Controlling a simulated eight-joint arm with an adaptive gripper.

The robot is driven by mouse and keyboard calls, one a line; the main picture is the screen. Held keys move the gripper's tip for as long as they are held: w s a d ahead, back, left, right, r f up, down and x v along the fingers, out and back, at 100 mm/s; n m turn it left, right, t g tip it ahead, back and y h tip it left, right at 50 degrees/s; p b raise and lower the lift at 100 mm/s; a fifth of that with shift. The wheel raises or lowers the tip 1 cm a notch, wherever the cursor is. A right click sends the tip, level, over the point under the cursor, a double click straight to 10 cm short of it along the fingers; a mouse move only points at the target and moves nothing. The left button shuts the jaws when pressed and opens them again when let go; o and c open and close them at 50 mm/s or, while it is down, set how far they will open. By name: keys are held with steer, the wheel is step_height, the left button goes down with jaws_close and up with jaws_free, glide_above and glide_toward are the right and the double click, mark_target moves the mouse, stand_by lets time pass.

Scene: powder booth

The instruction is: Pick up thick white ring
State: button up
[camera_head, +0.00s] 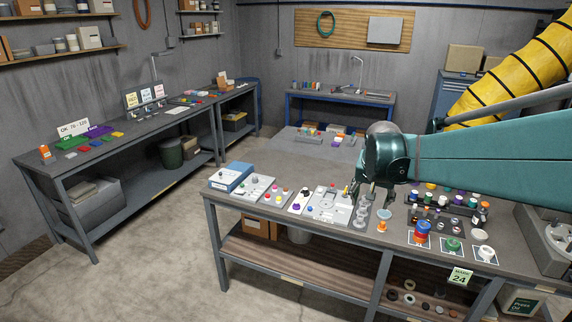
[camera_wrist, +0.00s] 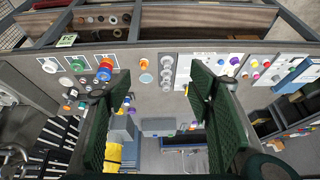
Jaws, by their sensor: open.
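My gripper (camera_head: 375,198) is open and empty, pointing down above the front bench near its middle. In the wrist view its two dark green fingers (camera_wrist: 160,92) stand wide apart. Several pale round pieces could be the thick white ring. One (camera_head: 485,253) lies on a white card at the bench's right front, and another (camera_head: 480,235) sits just behind it. I cannot tell which are rings.
A red and blue stack (camera_head: 422,232) and a green piece (camera_head: 453,245) stand on cards to the gripper's right. Racks of small coloured knobs (camera_head: 445,203) lie behind them. Left are a grey switch panel (camera_head: 330,207) and a blue box (camera_head: 230,176). The lower shelf holds several dark rings.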

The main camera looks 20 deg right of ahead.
steer(key=w+d+f+m+g, duration=0.1)
steer(key=d+f+m, duration=0.25)
steer(key=d, duration=1.15)
steer(key=m+g, duration=0.4)
steer(key=m, duration=0.4)
glide_toward(487, 248)
steer(key=shift+s+a+f+h, duration=0.25)
steer(key=shift+s+a+h, duration=0.15)
steer(key=shift+s+a, duration=0.25)
steer(key=shift+w+a+f, duration=0.1)
steer(key=shift+x, duration=1.15)
steer(key=shift+f, duration=0.15)
steer(key=shift+w+x, duration=0.2)
steer(key=shift+x, duration=2.3)
